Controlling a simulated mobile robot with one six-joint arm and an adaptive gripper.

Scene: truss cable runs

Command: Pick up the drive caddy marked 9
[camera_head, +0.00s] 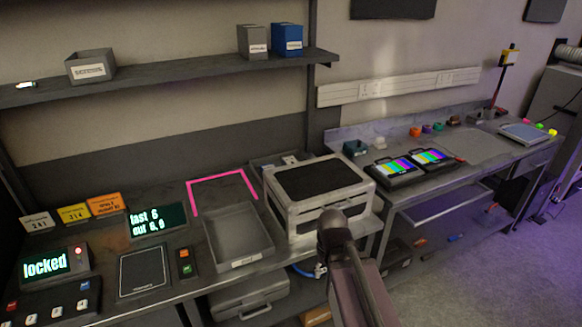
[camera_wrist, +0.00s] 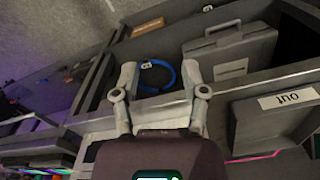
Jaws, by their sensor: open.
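I cannot make out a drive caddy marked 9 in either view. My gripper (camera_wrist: 158,76) shows in the wrist view with its two pale fingers apart and nothing between them. Beyond the fingertips, a blue cable loop (camera_wrist: 172,82) with a small pale tag lies on a lower shelf. In the head view my arm stands in front of the pale box with a dark top (camera_head: 318,183), and the fingers cannot be made out there.
A grey case (camera_wrist: 228,52) sits on the lower shelf. A keypad unit (camera_head: 45,263) reads "locked". Two colour-bar monitors (camera_head: 395,168) stand on the right bench.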

